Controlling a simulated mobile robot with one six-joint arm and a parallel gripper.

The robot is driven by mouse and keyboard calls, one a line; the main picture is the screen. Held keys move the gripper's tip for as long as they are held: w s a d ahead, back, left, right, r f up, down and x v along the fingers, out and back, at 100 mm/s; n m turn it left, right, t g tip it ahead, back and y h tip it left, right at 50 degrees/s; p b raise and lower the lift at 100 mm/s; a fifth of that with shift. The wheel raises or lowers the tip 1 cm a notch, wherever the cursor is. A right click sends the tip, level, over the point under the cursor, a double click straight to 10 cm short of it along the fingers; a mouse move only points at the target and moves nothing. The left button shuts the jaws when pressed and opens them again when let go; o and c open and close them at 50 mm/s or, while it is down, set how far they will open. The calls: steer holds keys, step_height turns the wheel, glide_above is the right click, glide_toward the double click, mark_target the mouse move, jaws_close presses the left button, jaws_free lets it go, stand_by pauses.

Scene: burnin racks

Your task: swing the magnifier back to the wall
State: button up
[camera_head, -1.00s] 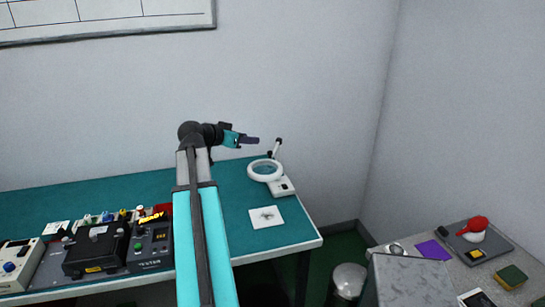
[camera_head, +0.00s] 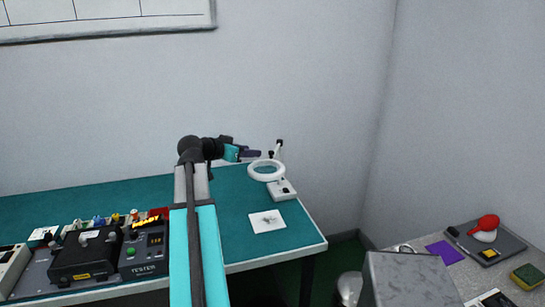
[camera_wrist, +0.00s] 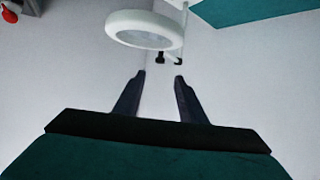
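The magnifier (camera_head: 266,176) is a white ring lens on an arm, standing on a white base (camera_head: 283,190) at the right end of the teal bench. Its ring also shows at the top of the wrist view (camera_wrist: 150,41), with a dark knob on its post to the right. My gripper (camera_head: 255,154) is just behind and left of the ring in the head view. In the wrist view its two dark fingers (camera_wrist: 161,76) are spread apart with nothing between them. The ring lies beyond the fingertips, and no contact shows.
A white square card (camera_head: 267,221) lies on the teal bench (camera_head: 240,208) before the magnifier. Test equipment (camera_head: 90,254) fills the bench's front left. The wall (camera_head: 320,90) rises behind. A side counter (camera_head: 455,255) at right holds a red-topped item (camera_head: 487,228) and a purple sheet.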

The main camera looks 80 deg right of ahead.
mark_target(271, 151)
steer(key=p+x, duration=0.4)
steer(key=x, duration=0.8)
steer(key=shift+s+d, duration=0.15)
steer(key=shift+s, duration=0.05)
steer(key=shift+p+x, duration=0.45)
steer(key=shift+x, duration=0.35)
steer(key=shift+f, duration=0.1)
steer(key=shift+c, duration=0.3)
jaws_close()
steer(key=shift+s+a+f, duration=0.15)
steer(key=shift+a+f, duration=0.1)
steer(key=shift+w+r, duration=0.15)
steer(key=shift+w, duration=0.05)
steer(key=shift+w+d+r+b, duration=0.1)
steer(key=shift+w+d+b, duration=0.05)
steer(key=shift+b, duration=0.2)
